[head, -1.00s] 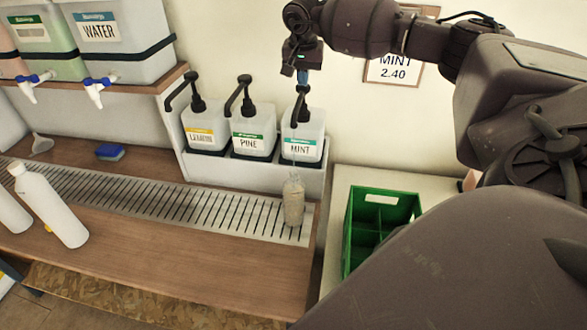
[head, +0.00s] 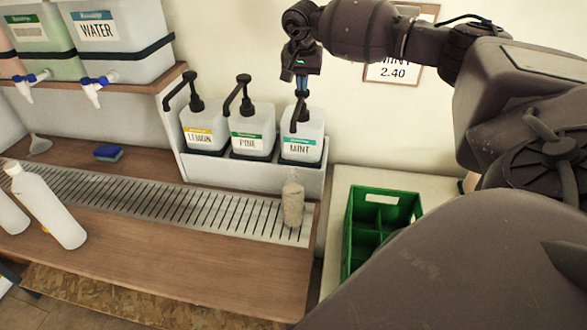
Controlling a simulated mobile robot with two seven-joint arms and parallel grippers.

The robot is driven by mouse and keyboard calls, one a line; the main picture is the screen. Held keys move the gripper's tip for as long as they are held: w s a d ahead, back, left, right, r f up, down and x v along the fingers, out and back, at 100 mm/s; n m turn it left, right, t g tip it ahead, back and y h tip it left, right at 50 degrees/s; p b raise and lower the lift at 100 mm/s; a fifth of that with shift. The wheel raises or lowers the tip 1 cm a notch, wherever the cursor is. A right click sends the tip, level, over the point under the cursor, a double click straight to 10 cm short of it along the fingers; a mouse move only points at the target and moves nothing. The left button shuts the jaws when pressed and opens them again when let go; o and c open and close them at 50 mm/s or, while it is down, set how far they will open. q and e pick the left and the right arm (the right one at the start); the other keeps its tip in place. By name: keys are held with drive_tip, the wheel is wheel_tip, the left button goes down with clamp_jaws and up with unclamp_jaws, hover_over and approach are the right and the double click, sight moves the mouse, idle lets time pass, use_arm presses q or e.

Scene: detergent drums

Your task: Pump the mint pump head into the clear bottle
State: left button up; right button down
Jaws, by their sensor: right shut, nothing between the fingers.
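The mint pump head (head: 300,112) stands on the white drum labelled MINT (head: 301,150), at the right end of the row. Its dark spout points down toward the front. The clear bottle (head: 293,203) stands upright on the slatted drip tray, in front of and below the mint spout, with pale beige contents. My right gripper (head: 302,88) is shut and empty. It points down at the top of the mint pump head and appears to touch it, though the contact is small in view. My left gripper is not in view.
Pine (head: 251,145) and lemon (head: 203,138) pump drums stand left of mint. The drip tray (head: 150,203) runs along the counter. White bottles (head: 52,212) stand at left. A green crate (head: 355,230) sits at right. A funnel (head: 40,144) and a blue sponge (head: 108,152) lie behind the tray.

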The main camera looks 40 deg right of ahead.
drive_tip(key=shift+w+d+p+v, duration=0.1)
drive_tip(key=shift+p+v, duration=0.3)
drive_tip(key=shift+v, duration=0.4)
drive_tip(key=shift+w+d+p+v, duration=0.15)
drive_tip(key=shift+p+v, duration=0.3)
drive_tip(key=shift+v, duration=0.35)
drive_tip(key=shift+w+d+p+v, duration=0.1)
drive_tip(key=shift+p+v, duration=0.3)
drive_tip(key=shift+v, duration=0.4)
drive_tip(key=shift+r, duration=0.1)
